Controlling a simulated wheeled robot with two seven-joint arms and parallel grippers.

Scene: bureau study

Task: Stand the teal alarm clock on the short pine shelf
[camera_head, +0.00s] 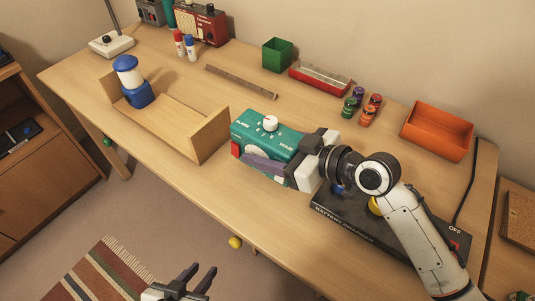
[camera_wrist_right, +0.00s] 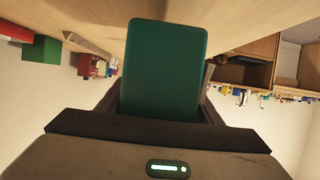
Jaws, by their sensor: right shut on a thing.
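The teal alarm clock (camera_head: 277,137), a box with a white-and-red knob on top, is near the middle of the desk in the head view. My right gripper (camera_head: 308,160) is shut on its right end. In the right wrist view the clock's plain teal side (camera_wrist_right: 163,70) fills the space between the fingers. I cannot tell whether the clock touches the desk. The short pine shelf (camera_head: 178,124), a low board with upright ends, lies left of the clock. My left gripper (camera_head: 199,281) is open and empty, low in front of the desk.
A blue-and-white object (camera_head: 136,90) occupies the shelf's left end; the rest of its board is bare. A black battery charger (camera_head: 335,208) is under my right arm. A wooden strip (camera_head: 240,81), green box (camera_head: 277,54), several small cans (camera_head: 357,103) and orange tray (camera_head: 437,131) stand behind.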

